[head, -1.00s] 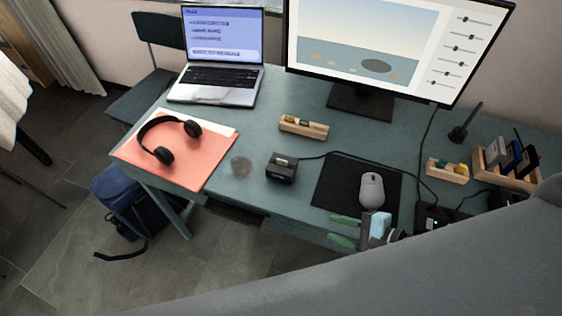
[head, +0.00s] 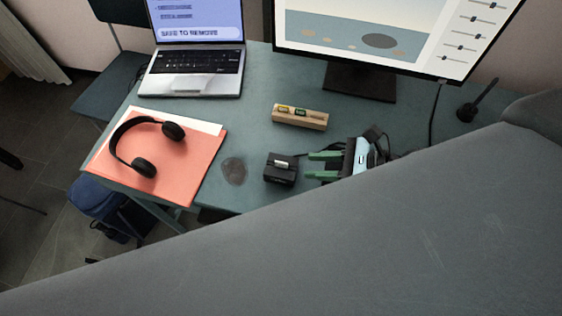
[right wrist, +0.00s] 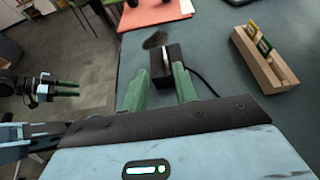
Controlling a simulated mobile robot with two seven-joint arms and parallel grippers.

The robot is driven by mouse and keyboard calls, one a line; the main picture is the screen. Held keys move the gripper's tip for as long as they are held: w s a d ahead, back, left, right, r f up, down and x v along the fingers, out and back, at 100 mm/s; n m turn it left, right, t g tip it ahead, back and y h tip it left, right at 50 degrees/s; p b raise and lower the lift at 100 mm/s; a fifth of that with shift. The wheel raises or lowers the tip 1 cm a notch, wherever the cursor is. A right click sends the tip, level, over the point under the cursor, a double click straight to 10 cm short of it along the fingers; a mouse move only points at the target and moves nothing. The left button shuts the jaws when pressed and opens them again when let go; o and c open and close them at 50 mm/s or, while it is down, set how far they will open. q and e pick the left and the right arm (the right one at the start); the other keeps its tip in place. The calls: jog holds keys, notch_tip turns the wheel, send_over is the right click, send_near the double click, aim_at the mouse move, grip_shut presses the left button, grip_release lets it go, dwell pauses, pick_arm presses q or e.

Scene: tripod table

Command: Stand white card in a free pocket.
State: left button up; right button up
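The white card (head: 281,162) stands in the slot of a small black card reader (head: 280,177), with only its upper edge showing; it also shows in the right wrist view (right wrist: 165,62). My right gripper (head: 309,165) has its green fingers apart, pointing at the reader from its right side in the head view. Nothing is between the fingers, and the card lies ahead of their gap. A wooden holder (head: 301,122) behind the reader holds a yellow and a green card; bare wood shows at its right end. My left gripper (right wrist: 67,88) is open and empty in the right wrist view, away from the table.
A laptop (head: 190,70) reads "SAFE TO REMOVE". Black headphones (head: 144,166) lie on an orange folder (head: 190,180). A monitor stand (head: 358,82) is behind the holder. A cable runs from the reader. My right arm hides the right part of the table.

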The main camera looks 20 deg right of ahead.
aim_at(283, 163)
jog(key=shift+w+a+f, duration=0.1)
jog(key=shift+w+a, duration=0.3)
jog(key=shift+w+a+f, duration=0.25)
jog(key=shift+a, duration=0.05)
jog(key=x, duration=0.4)
jog(key=shift+w+a+f, duration=0.1)
jog(key=shift+w+f, duration=0.1)
jog(key=shift+w, duration=0.15)
pick_arm(q)
jog(key=shift+w+r, duration=0.35)
jog(key=shift+w, duration=0.45)
pick_arm(e)
grip_shut()
pick_arm(q)
jog(key=shift+s+f, duration=0.15)
jog(key=shift+s, duration=0.2)
jog(key=shift+s, duration=0.1)
